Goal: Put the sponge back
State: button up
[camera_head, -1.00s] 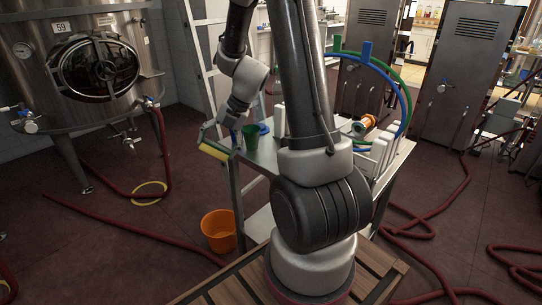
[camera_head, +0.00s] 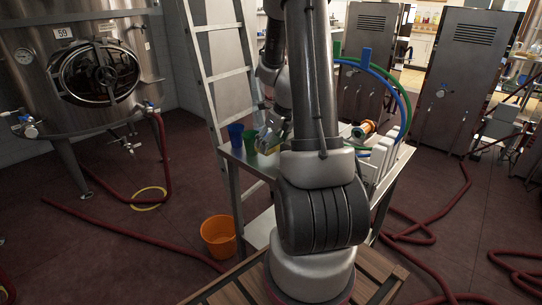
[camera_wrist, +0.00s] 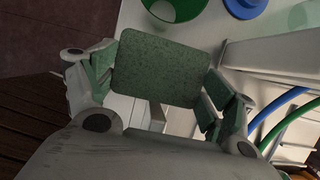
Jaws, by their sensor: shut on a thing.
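My gripper (camera_head: 268,139) is shut on the sponge, over the left part of the metal table and partly hidden by my arm in the head view. In the wrist view the sponge (camera_wrist: 160,68) shows its green face between the two fingers of my gripper (camera_wrist: 160,85). A little yellow of the sponge (camera_head: 272,151) shows in the head view. I cannot tell whether it touches the tabletop.
A blue cup (camera_head: 235,134) and a green cup (camera_head: 250,143) stand at the table's left edge. White upright pieces (camera_head: 381,152) and an orange spool (camera_head: 363,130) are on the right. An orange bucket (camera_head: 218,236) and red hoses (camera_head: 131,237) lie on the floor.

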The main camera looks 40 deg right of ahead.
aim_at(272, 161)
jog(key=shift+f, duration=2.6)
jog(key=o, duration=0.8)
jog(key=v, duration=1.2)
jog(key=s+a+r+n, duration=0.2)
jog(key=a+r+n, duration=0.6)
jog(key=a+n, duration=0.15)
jog(key=s+a+r+n, duration=0.2)
jog(key=s+n, duration=0.3)
jog(key=n, duration=0.3)
jog(key=s+a+r+n, duration=0.2)
jog(key=s+a+n, duration=0.2)
jog(key=n, duration=0.4)
jog(key=s+a+r+n, duration=0.3)
jog(key=s+n, duration=0.3)
jog(key=n, duration=0.3)
jog(key=shift+s+a+r, duration=0.1)
jog(key=shift+s, duration=0.1)
